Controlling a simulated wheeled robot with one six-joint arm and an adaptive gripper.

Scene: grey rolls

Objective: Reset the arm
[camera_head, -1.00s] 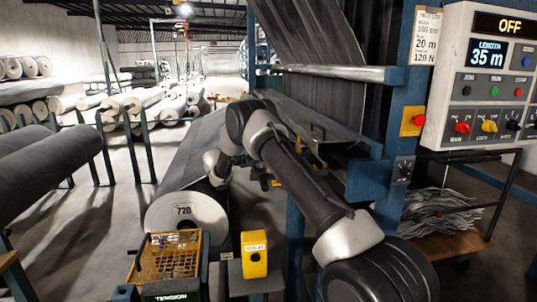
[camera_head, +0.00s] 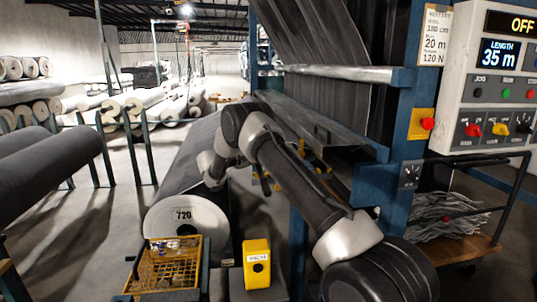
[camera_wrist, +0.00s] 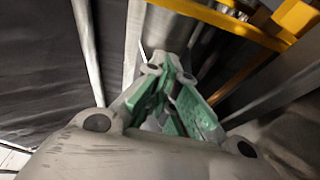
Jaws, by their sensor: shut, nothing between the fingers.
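My gripper (camera_wrist: 166,72) shows in the wrist view with green-padded fingers. The fingers are closed together with nothing between them. Grey metal and a yellow bar lie beyond the fingertips; I cannot tell whether they touch anything. In the head view my arm (camera_head: 300,185) is bent, with its elbow raised over the large grey roll beside the machine.
A grey roll marked 720 (camera_head: 187,222) lies left of my arm. A yellow wire basket (camera_head: 165,262) and yellow button box (camera_head: 257,264) stand in front. The blue machine frame (camera_head: 372,190) and control panel (camera_head: 497,90) are close on the right.

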